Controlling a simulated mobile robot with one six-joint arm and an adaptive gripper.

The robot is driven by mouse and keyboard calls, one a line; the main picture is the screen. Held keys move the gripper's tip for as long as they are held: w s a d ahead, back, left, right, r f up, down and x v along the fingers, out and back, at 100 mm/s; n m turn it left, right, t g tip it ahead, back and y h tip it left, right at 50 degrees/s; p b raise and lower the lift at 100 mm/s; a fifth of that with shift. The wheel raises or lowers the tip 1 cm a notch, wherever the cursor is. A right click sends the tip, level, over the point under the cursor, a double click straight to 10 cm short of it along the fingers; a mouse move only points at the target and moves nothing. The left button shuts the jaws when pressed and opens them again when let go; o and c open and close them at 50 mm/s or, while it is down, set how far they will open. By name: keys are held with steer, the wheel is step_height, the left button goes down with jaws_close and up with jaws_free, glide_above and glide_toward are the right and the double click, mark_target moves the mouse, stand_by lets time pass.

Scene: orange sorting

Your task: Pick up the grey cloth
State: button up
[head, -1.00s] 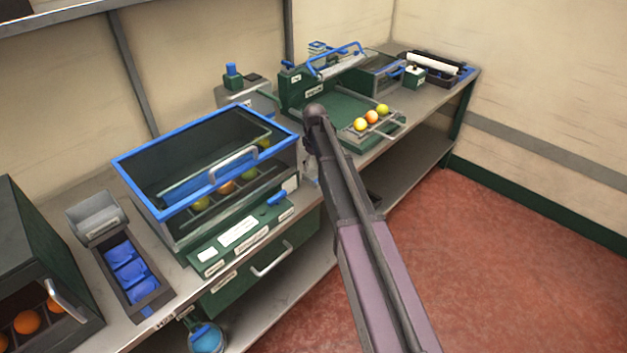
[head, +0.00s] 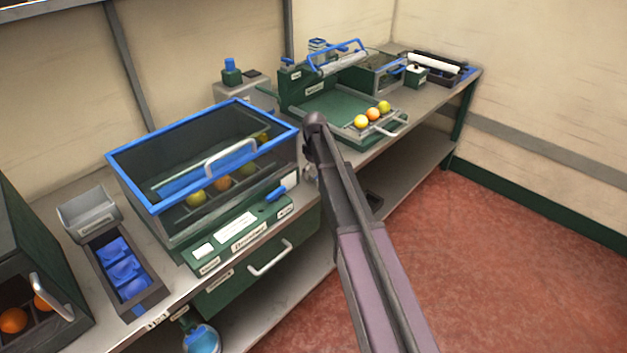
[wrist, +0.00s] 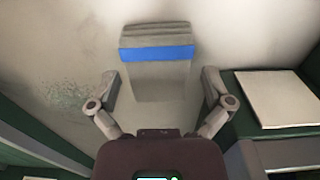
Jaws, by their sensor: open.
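The grey cloth (wrist: 158,80) shows in the wrist view as a flat grey piece with a blue band across it and a ribbed far end. It lies on a pale, worn surface ahead of my gripper. My gripper (wrist: 161,85) is open, with one finger on each side of the cloth's near part in the picture. Nothing is held, and I cannot tell the height left between fingers and cloth. In the head view my arm and the blue-rimmed box hide the cloth and most of the gripper.
A blue-rimmed box (head: 118,166) with fruit inside stands on the bench, left of my arm. A green tray machine (head: 335,108) with several fruits stands beyond. In the wrist view a dark green unit with a pale plate (wrist: 279,98) is close on the right.

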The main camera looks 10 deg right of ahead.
steer(key=shift+f, duration=0.3)
stand_by(0.4)
steer(key=c, duration=1)
